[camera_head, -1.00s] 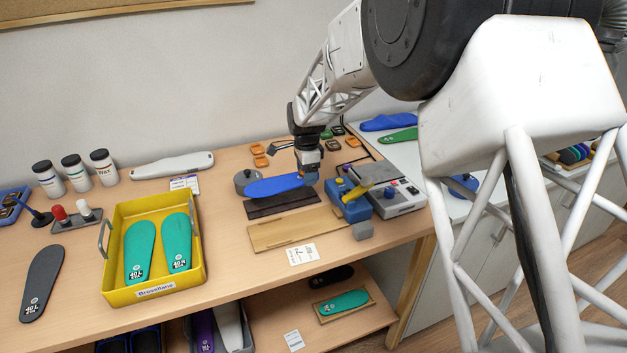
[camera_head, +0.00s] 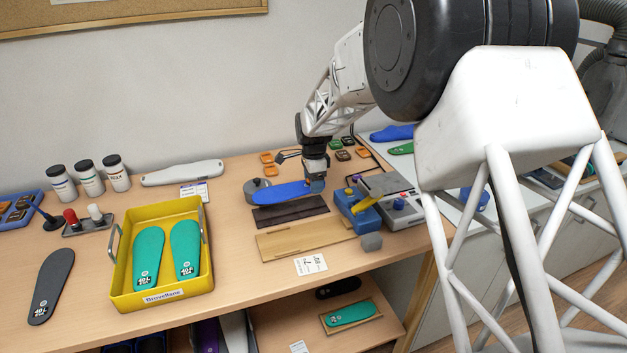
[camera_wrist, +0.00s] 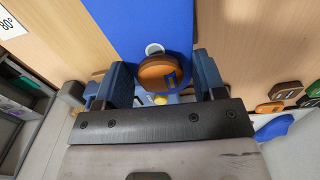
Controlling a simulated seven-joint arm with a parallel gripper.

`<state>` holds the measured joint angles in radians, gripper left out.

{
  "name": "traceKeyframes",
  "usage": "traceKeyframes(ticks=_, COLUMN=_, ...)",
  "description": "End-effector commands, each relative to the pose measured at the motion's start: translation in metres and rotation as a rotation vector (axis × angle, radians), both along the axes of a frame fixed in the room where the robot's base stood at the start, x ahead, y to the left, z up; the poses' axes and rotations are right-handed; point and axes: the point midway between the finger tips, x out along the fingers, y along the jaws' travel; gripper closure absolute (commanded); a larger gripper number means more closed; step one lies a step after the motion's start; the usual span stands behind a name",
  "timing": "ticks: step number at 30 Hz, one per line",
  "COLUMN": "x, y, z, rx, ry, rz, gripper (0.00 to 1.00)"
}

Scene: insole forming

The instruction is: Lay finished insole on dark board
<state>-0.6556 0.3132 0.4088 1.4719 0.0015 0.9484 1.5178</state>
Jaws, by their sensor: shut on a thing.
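The blue insole (camera_head: 280,193) is in the grip of my gripper (camera_head: 315,185) at its right end. In the head view it lies over or just behind the dark board (camera_head: 290,211); I cannot tell whether it touches anything beneath. In the wrist view the blue insole (camera_wrist: 150,22) runs away from between the two fingers of my gripper (camera_wrist: 160,85). A round orange-brown piece (camera_wrist: 157,72) shows between the fingers at the insole's end. The dark board's front strip is bare.
A light wooden board (camera_head: 305,238) lies in front of the dark board. A yellow tray (camera_head: 121,270) with teal insoles is further left.

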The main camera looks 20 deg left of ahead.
Motion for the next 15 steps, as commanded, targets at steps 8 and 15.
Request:
traceKeyframes(ticks=8, x=0.000, y=0.000, z=-0.015, rx=0.000, ry=0.000, rz=0.000, gripper=0.60)
traceKeyframes(ticks=15, x=0.000, y=0.000, z=-0.032, rx=0.000, ry=0.000, rz=0.000, gripper=0.60)
